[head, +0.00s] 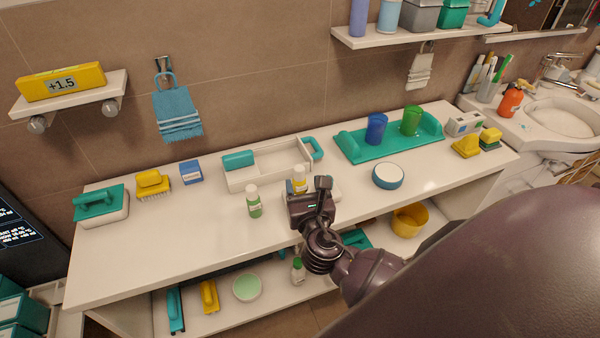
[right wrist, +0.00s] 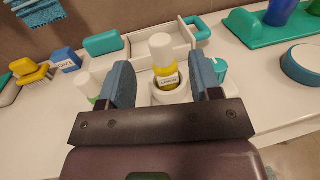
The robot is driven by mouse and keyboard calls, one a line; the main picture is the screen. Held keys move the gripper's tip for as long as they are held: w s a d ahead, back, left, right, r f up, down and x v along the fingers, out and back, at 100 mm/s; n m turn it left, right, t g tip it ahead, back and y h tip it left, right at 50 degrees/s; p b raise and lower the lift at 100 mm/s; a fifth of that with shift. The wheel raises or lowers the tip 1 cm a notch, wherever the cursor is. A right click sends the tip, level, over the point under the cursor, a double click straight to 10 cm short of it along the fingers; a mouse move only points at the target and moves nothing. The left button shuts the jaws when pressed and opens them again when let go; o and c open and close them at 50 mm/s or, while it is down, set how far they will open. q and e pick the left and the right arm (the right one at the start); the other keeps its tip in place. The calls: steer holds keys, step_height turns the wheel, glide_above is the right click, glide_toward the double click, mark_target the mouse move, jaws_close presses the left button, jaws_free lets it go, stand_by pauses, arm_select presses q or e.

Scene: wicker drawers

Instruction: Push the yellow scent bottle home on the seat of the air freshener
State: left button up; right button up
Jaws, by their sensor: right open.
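The yellow scent bottle (right wrist: 165,75) with a white cap stands upright in a white, ring-like seat of the air freshener (right wrist: 172,96). I cannot tell how deep it sits. The bottle also shows in the head view (head: 299,184), just beyond my right gripper (head: 311,200). In the right wrist view my right gripper (right wrist: 163,82) is open, with one blue-grey finger at each side of the bottle and gaps between. The gripper's body hides the lower front of the air freshener. My left gripper is not in view.
A green bottle (head: 254,204) stands left of the gripper. A white tray (head: 236,178) lies behind, a round teal-and-white dish (head: 388,177) to the right. A teal tray (head: 360,154) carries two cups. The left front of the counter (head: 150,250) is clear.

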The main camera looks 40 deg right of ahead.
steer(key=v, duration=0.3)
steer(key=shift+s, duration=0.2)
stand_by(0.4)
steer(key=s+f+m+g+y, duration=0.2)
steer(key=s+f+m, duration=0.3)
steer(key=m, duration=1)
steer(key=s+f+m+g+y, duration=0.2)
steer(key=s+f+m+y, duration=0.3)
steer(key=f+m, duration=0.5)
steer(key=s+a+m, duration=0.1)
steer(key=m, duration=0.4)
steer(key=shift+f+g, duration=0.3)
steer(key=shift+f, duration=0.05)
steer(key=shift+s, duration=0.15)
